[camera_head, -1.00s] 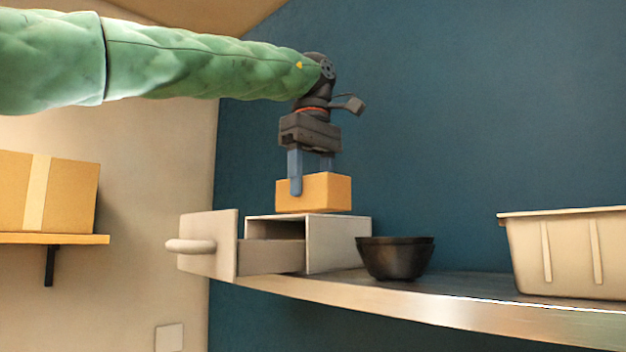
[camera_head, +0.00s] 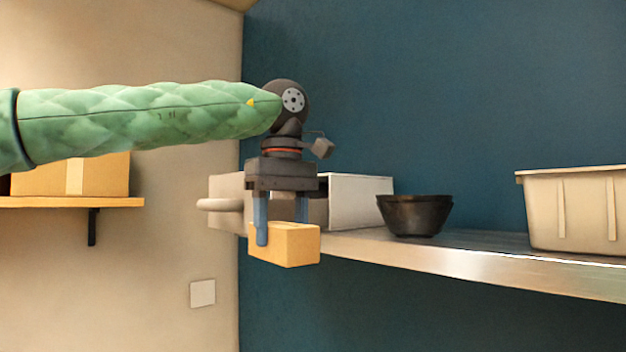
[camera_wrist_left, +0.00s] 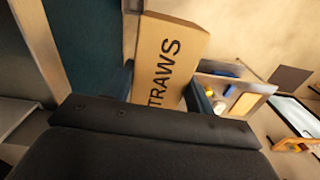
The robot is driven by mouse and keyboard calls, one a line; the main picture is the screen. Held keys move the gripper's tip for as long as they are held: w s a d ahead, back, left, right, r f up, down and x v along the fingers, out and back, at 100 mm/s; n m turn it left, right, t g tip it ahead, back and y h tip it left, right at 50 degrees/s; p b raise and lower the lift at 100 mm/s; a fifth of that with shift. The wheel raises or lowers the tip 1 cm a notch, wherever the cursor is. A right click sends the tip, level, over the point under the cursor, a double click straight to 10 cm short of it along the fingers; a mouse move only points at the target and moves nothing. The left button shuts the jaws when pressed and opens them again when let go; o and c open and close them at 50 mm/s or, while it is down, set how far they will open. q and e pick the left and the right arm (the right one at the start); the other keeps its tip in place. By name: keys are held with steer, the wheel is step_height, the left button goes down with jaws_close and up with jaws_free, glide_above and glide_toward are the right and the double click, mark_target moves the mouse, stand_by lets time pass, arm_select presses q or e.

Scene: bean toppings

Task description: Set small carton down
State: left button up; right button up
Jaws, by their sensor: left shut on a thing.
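My left gripper (camera_head: 281,232) is shut on the small carton (camera_head: 285,245), a tan box, and holds it in the air. In the head view the carton hangs in front of the open drawer box and the left end of the shelf. In the left wrist view the carton (camera_wrist_left: 172,55) shows the printed letters "TRAWS" between the two fingers. Part of the word is hidden by the gripper body. My right gripper is not in view.
The white drawer box (camera_head: 362,203) stands on the shelf (camera_head: 480,262), its drawer pulled out leftward. Black bowls (camera_head: 415,215) and a beige bin (camera_head: 580,210) stand to the right. A larger carton (camera_head: 110,175) sits on a wooden wall shelf (camera_head: 70,202) at left.

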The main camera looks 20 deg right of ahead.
arm_select(q)
steer(key=w+a+f+m, duration=0.1)
steer(key=w+a+f, duration=0.1)
steer(key=a+f, duration=1)
steer(key=w+a+f+m, duration=0.1)
steer(key=w+a+f, duration=0.2)
steer(key=a+f, duration=0.9)
steer(key=w+a+f+m, duration=0.1)
steer(key=w+a+f, duration=0.2)
steer(key=a+f, duration=0.9)
step_height(320, 180, down, 21)
steer(key=shift+a, duration=0.35)
